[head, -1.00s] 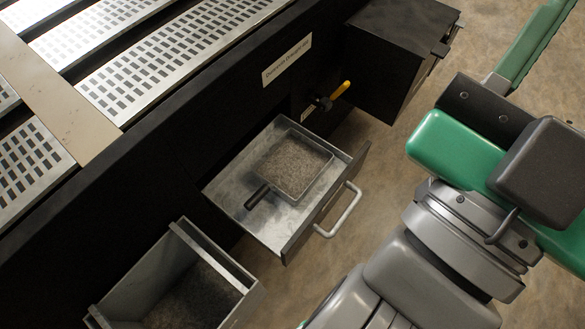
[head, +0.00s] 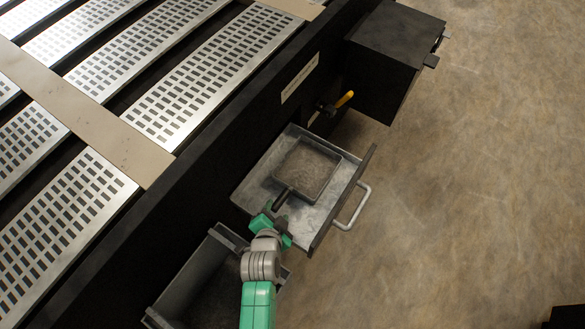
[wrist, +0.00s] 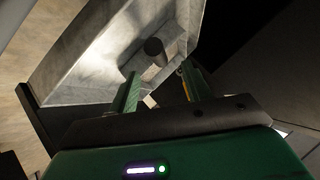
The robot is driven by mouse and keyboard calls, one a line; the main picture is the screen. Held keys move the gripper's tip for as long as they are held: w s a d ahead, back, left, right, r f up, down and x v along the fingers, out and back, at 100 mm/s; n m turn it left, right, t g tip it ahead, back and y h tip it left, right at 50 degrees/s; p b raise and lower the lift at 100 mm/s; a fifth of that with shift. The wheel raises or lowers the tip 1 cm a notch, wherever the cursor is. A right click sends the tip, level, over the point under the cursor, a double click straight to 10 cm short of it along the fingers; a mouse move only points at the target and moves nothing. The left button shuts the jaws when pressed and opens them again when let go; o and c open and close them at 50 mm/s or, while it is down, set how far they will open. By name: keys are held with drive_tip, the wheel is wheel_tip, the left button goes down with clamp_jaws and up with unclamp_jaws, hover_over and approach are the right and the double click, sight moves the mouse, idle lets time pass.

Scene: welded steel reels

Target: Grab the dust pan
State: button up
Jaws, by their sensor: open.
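The dust pan (head: 306,168) is a square, dark-rimmed pan with grey-brown dust in it. It lies in the pulled-out metal drawer (head: 250,188), its short dark handle pointing toward the lower left. My gripper (head: 275,212) is at the handle's end, over the drawer's near left corner. In the wrist view, my gripper (wrist: 160,82) has its two green fingers apart with nothing between them. The round dark end of the dust pan's handle (wrist: 153,47) shows just beyond the fingertips, roughly between them.
An open grey bin (head: 170,300) stands below my arm, left of the drawer. The drawer has a pale handle (head: 352,208) on its front. A black box (head: 395,60) and a yellow-handled valve (head: 344,99) are beyond.

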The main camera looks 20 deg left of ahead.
sight(283, 198)
drive_tip(key=b+x, duration=0.1)
drive_tip(key=x, duration=0.1)
drive_tip(key=shift+w+f, duration=0.2)
drive_tip(key=shift+w, duration=0.1)
drive_tip(key=shift+w+b, duration=0.25)
drive_tip(key=shift+b, duration=0.05)
drive_tip(key=b+x, duration=0.2)
drive_tip(key=x, duration=0.1)
drive_tip(key=b+x, duration=0.1)
drive_tip(key=shift+w+d+f, duration=0.25)
drive_tip(key=shift+w, duration=0.35)
drive_tip(key=shift+s, duration=0.15)
clamp_jaws()
drive_tip(key=shift+r, duration=0.25)
